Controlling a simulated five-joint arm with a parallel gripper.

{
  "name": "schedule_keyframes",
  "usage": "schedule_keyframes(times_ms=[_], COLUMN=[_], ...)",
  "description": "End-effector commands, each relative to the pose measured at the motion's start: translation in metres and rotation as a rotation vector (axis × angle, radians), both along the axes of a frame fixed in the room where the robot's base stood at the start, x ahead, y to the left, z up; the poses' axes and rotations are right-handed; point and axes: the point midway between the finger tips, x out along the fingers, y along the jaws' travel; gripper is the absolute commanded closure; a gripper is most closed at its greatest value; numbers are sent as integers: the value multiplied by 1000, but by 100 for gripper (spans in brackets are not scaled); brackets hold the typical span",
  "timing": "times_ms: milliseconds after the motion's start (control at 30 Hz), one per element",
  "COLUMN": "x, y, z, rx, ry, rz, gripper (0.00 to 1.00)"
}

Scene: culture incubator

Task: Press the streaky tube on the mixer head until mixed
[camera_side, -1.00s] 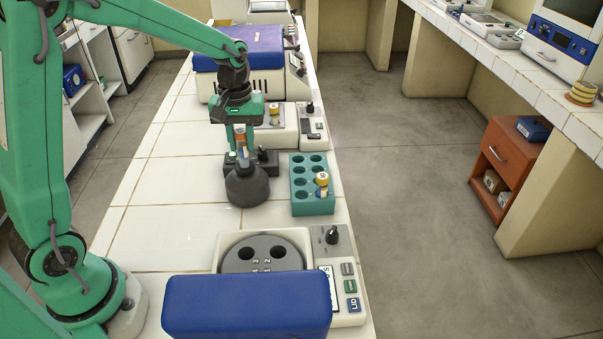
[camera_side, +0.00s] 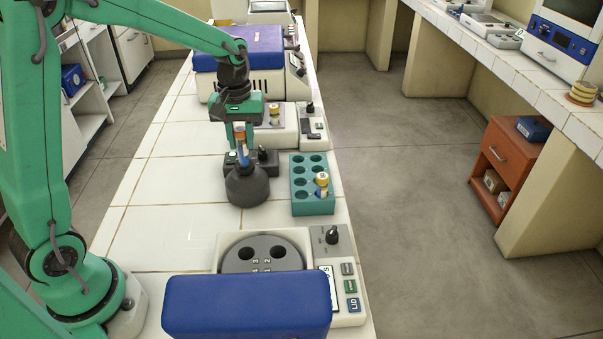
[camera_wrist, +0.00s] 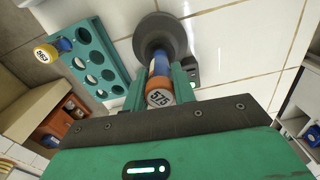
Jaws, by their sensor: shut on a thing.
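My gripper (camera_side: 240,136) is shut on a tube (camera_side: 242,155) with an orange cap. The tube stands roughly upright, a little tilted, with its lower end at the top of the dark mixer head (camera_side: 246,187). In the wrist view the orange cap (camera_wrist: 159,98) reads 575, and the blue tube body runs down to the round mixer cup (camera_wrist: 160,36). The two appear to touch. Streaks inside the tube are too small to make out.
A teal rack (camera_side: 313,205) right of the mixer holds one yellow-capped tube (camera_side: 322,180), marked 563 in the wrist view (camera_wrist: 46,53). A centrifuge with a blue lid (camera_side: 247,306) stands in front. Another blue-lidded machine (camera_side: 240,50) stands behind. White tiles left of the mixer are clear.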

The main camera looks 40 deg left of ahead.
Motion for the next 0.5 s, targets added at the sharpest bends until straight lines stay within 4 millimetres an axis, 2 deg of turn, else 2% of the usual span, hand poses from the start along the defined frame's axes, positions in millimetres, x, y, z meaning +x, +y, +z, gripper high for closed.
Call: schedule_keyframes(times_ms=[500], x=[1], y=[0], z=[37], rx=[0], ry=[-5], rz=[0], gripper=[96])
